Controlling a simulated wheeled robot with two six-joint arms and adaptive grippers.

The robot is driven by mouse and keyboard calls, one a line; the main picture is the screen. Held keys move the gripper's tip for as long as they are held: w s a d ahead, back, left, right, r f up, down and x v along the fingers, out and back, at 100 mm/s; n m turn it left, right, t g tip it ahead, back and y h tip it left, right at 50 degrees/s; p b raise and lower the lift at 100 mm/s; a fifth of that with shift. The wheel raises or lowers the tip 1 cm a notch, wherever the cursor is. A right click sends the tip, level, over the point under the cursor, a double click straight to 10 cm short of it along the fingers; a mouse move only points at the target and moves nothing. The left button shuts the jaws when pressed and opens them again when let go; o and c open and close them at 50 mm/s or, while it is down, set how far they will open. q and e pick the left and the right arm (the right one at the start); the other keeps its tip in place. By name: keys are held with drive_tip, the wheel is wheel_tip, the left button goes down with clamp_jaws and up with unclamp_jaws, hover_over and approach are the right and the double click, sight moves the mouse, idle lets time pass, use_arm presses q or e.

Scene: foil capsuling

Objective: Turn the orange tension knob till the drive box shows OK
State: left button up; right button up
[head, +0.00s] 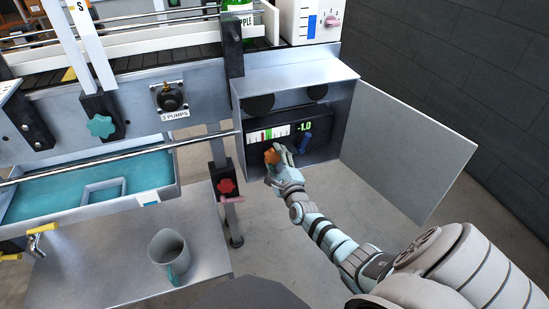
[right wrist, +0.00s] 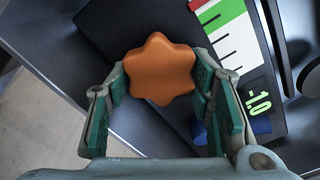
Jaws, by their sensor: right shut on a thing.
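The orange tension knob (head: 271,156) sits low on the front of the dark drive box (head: 318,127). In the right wrist view it is a star-shaped orange knob (right wrist: 160,69). My right gripper (head: 277,158) is shut on it, with one teal-padded finger on each side in the right wrist view (right wrist: 162,88). The drive box has a white, green and red scale (head: 268,134) and a green readout (head: 304,127) of -1.0. A blue part (head: 303,143) sits beside the knob. No OK shows. My left gripper is not in view.
The box is in an open metal cabinet (head: 295,72) with its door (head: 408,148) swung out right. A red knob (head: 226,186) on a post and a teal knob (head: 101,126) are at left. A grey jug (head: 170,255) stands on the metal table (head: 112,262).

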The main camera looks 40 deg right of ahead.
drive_tip(key=n+p, duration=0.1)
drive_tip(key=n, duration=0.3)
drive_tip(key=shift+r+n, duration=0.1)
drive_tip(key=shift+n, duration=1.9)
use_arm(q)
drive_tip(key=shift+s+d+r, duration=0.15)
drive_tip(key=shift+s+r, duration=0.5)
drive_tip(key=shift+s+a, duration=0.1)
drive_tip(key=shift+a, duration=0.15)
use_arm(e)
drive_tip(key=o, duration=1.2)
drive_tip(key=shift+r, duration=0.1)
drive_tip(key=shift+c, duration=0.2)
